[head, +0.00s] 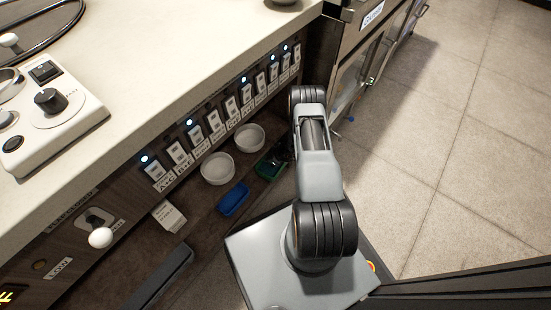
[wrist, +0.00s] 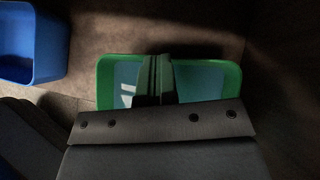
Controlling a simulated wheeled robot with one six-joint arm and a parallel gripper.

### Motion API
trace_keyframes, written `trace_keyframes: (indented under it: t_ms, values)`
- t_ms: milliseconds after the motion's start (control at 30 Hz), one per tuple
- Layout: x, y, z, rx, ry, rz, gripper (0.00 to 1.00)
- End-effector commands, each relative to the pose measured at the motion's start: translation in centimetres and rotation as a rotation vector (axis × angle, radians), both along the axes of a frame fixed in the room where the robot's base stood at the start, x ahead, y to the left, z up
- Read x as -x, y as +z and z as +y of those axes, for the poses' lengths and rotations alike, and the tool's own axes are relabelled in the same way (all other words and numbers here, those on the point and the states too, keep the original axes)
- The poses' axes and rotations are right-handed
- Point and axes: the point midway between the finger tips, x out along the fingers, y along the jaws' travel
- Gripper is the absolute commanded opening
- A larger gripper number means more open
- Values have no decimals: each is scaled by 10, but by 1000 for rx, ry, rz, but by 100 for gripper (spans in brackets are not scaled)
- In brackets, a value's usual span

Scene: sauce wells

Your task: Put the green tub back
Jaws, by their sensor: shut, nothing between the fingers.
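The green tub (head: 266,170) sits on the dark surface below the counter front, partly hidden by my arm. In the wrist view the green tub (wrist: 234,80) lies straight ahead of the fingers, with a bluish inside. My gripper (wrist: 155,75) is shut and empty, its fingers over the middle of the tub and hiding part of it. I cannot tell whether the fingertips reach into the tub or touch it. In the head view the fingers are hard to make out beside my arm.
A blue tub (head: 233,199) stands beside the green one, also in the wrist view (wrist: 32,45). Floor at right (head: 450,150) is clear.

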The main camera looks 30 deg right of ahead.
Motion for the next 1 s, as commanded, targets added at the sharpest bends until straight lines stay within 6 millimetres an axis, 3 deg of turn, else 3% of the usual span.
trace_keyframes:
  t_ms: [167,600,1000]
  values:
    - [13,26,-13,0,-6,-2,0]
    - [78,22,-74,-1,-6,-2,0]
    - [101,20,-94,0,-2,-3,0]
